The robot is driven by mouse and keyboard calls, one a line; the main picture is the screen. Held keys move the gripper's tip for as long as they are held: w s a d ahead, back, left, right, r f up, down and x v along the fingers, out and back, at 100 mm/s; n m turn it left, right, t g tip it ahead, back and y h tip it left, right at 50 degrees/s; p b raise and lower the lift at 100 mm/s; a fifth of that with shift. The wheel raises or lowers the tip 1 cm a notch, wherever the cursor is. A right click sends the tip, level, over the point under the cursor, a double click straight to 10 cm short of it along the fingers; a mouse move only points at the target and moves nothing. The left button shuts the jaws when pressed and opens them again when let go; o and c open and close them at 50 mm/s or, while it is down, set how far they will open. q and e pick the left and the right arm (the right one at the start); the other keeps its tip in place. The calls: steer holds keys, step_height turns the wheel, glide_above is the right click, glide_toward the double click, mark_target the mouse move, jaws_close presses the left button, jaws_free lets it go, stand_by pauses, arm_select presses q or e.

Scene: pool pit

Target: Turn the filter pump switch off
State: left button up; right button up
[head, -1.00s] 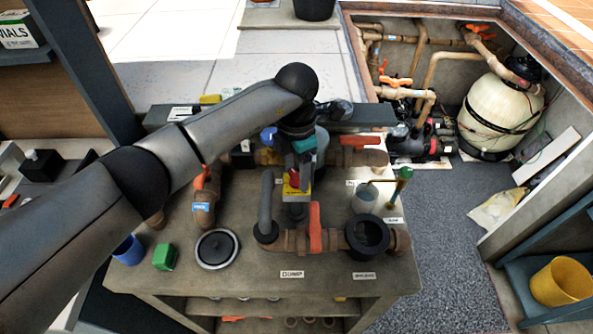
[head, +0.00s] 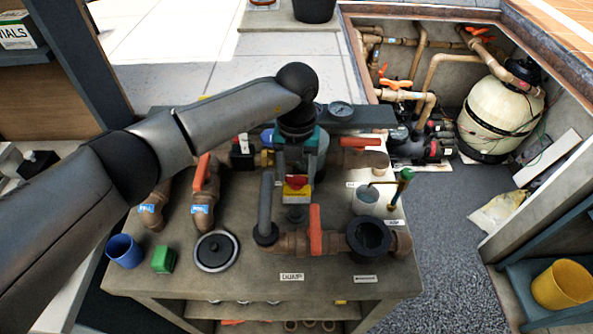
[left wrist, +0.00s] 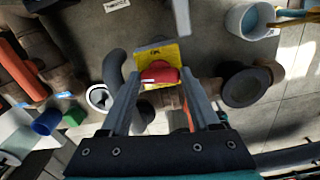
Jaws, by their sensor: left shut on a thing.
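The filter pump switch has a red knob (left wrist: 160,74) on a yellow plate (left wrist: 157,52). In the head view the red knob (head: 296,182) shows above the yellow plate (head: 297,194), on a box on the bench. My left gripper (left wrist: 160,80) is shut on the red knob, with one finger on each side of it in the left wrist view. In the head view my left gripper (head: 296,170) is partly hidden by its own wrist. Dark lettering on the plate is too small to read surely. My right gripper is not in view.
The workbench (head: 200,275) carries brown pipes with red handles, including an upright one (head: 315,230). A round black lid (head: 216,250), green block (head: 163,259) and blue cup (head: 123,250) stand at its left. A pit with a filter tank (head: 497,110) is at upper right.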

mark_target(297, 177)
arm_select(q)
steer(key=shift+n, duration=0.9)
steer(key=o, duration=1.4)
steer(key=shift+c, duration=0.2)
step_height(297, 177, up, 15)
steer(key=b, duration=0.1)
steer(key=shift+r+b, duration=0.15)
steer(key=shift+b, duration=0.2)
